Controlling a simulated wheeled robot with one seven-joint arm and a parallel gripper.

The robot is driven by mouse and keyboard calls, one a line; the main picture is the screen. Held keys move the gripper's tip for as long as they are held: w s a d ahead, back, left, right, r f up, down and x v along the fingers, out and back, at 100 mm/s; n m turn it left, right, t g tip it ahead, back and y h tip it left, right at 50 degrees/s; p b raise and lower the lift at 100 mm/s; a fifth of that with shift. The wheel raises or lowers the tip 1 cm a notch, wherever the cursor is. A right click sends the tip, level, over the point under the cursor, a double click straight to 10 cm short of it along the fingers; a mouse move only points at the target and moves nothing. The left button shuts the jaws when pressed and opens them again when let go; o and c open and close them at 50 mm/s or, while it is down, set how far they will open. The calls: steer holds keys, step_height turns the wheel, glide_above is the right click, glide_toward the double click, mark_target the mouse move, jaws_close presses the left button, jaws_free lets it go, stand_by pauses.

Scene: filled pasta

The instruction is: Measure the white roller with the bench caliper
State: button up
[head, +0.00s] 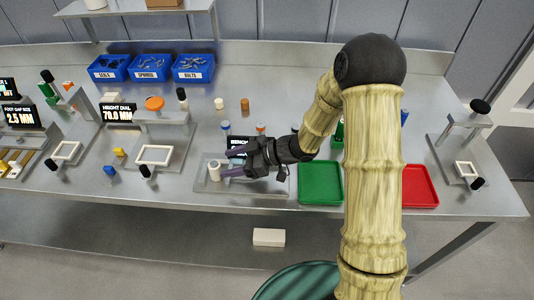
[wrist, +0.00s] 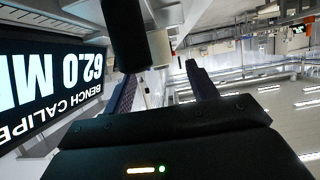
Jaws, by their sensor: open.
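The bench caliper (head: 275,186) is a grey plate near the table's front edge, its display (head: 238,143) partly hidden by my arm. In the wrist view the display (wrist: 50,85) is upside down and reads 62.0, with the unit cut off. The white roller (head: 214,171) stands upright on the left part of the caliper. My gripper (head: 228,163) is open, fingers pointing left, its tips just right of the roller. In the wrist view a pale cylinder (wrist: 160,48), apparently the roller, shows beyond and between the fingers (wrist: 163,85); I cannot tell whether they touch it.
A black cylinder (wrist: 122,35) hangs close in the wrist view. A green tray (head: 320,197) and a red tray (head: 424,187) lie right of the caliper. A height dial gauge (head: 153,155) stands left. A cream roller (head: 219,103) and a brown roller (head: 245,104) stand behind.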

steer(key=v, duration=1.1)
steer(key=shift+d+r, duration=0.15)
steer(key=shift+d, duration=0.1)
